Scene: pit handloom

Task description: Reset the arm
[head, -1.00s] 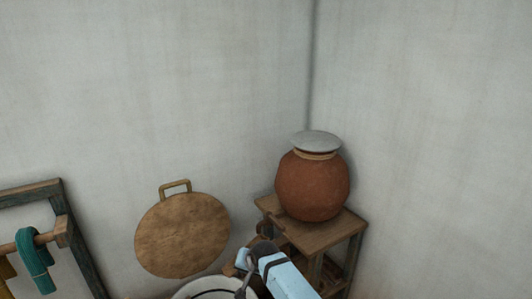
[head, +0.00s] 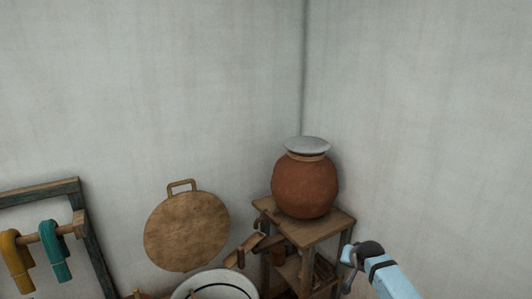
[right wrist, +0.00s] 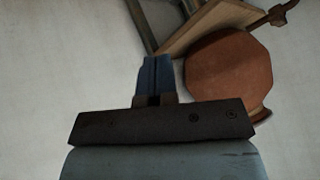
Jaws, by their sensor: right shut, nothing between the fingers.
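My right gripper (right wrist: 154,72) shows in the right wrist view as a pair of blue fingers closed together, with nothing between them. The red-brown clay pot (right wrist: 228,68) lies to the right of the fingers in that view, apart from them. In the head view part of my right arm (head: 395,281), light blue with a dark end, comes in at the lower right beside the wooden stand (head: 340,219). The gripper itself is hard to make out there. My left arm and gripper are not in the head view.
The pot also shows in the head view (head: 304,187), capped by a grey lid (head: 307,145), on the stand in the corner. A round brown disc (head: 187,232) leans on the wall. A white basin (head: 243,279) and a rack with yellow and teal hanks (head: 55,252) stand left.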

